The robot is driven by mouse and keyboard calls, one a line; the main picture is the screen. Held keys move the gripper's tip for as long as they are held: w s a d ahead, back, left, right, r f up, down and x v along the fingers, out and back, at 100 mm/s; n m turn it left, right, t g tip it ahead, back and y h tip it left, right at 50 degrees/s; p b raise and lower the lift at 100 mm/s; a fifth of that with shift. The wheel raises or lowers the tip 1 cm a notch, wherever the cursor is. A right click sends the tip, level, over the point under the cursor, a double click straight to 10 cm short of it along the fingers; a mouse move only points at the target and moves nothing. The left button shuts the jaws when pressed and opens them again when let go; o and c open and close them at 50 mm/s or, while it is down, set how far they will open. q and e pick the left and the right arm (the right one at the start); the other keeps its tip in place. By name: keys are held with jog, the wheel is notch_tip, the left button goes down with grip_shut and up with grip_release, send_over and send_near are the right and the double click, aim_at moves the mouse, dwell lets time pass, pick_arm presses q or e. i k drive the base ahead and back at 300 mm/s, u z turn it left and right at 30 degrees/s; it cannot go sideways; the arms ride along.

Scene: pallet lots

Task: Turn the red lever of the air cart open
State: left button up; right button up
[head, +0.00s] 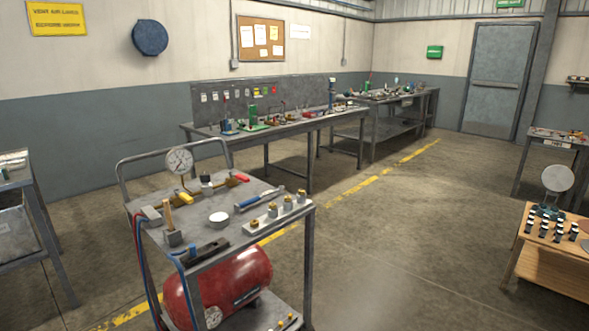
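The air cart (256,196) stands in the lower left of the head view, a grey metal cart with a red air tank (220,288) on its lower shelf. On its top, a red lever (241,177) shows at the back right end of a brass fitting line. A round white pressure gauge (179,161) rises at the back left of the top. The lever's exact turn is too small to tell. Neither of my grippers is in view.
The cart top also holds a blue-handled tool (259,199), a white round dish (219,219) and a block with brass fittings (273,217). A long workbench (290,128) stands behind. A wooden table (540,246) is at right. Open floor (400,240) lies right of the cart.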

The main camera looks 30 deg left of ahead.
aim_at(239, 177)
jog(key=i, duration=2.75)
jog(key=u, duration=2.55)
